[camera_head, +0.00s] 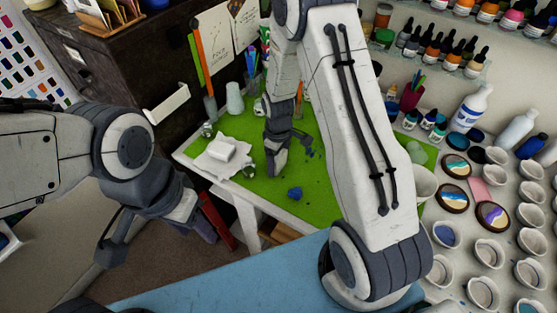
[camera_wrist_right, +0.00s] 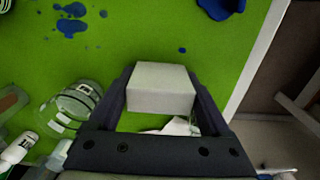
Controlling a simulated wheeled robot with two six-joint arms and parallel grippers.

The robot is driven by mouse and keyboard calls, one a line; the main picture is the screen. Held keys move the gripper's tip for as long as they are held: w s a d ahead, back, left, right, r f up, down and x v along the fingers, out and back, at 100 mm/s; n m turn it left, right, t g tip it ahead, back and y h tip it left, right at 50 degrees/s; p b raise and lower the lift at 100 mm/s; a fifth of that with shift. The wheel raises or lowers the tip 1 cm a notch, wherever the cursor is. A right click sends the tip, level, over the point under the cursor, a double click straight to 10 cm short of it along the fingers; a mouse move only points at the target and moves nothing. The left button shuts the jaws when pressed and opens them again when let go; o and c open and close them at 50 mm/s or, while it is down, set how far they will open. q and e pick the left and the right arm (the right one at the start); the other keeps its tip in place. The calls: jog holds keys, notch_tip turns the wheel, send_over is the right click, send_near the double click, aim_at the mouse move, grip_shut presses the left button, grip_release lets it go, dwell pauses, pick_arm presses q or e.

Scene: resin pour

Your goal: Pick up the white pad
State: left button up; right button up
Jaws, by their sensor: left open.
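The white pad (camera_wrist_right: 162,88) is a small pale block between the two fingers of my right gripper (camera_wrist_right: 161,80) in the right wrist view. Both fingers lie against its sides, so the gripper is shut on it. In the head view my right gripper (camera_head: 276,168) points down over the green mat (camera_head: 325,190); the near finger hides the pad there. Whether the pad touches the mat, I cannot tell. My left gripper (camera_head: 148,235) is open and empty, off the table's left side.
Another white block (camera_head: 222,148) lies on crumpled white paper (camera_head: 205,168), left of my right gripper. Small glass jars (camera_wrist_right: 75,105) stand close by. A blue blob (camera_head: 295,193) marks the mat. Cups (camera_head: 480,292) and bottles (camera_head: 470,105) crowd the right side.

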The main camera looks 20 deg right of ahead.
aim_at(282, 156)
jog(key=c, duration=0.8)
jog(key=shift+c, duration=0.2)
jog(key=shift+r, duration=0.1)
jog(key=shift+r, duration=0.45)
jog(key=r, duration=0.1)
jog(key=r+b, duration=0.1)
jog(key=d+r, duration=0.1)
jog(key=shift+s+r+b, duration=0.3)
jog(key=shift+s+b, duration=0.1)
jog(key=s+d+r+b, duration=0.1)
jog(key=s+d+r, duration=0.5)
jog(key=s+d, duration=0.1)
jog(key=shift+s+r+b, duration=0.2)
jog(key=shift+s+b, duration=0.2)
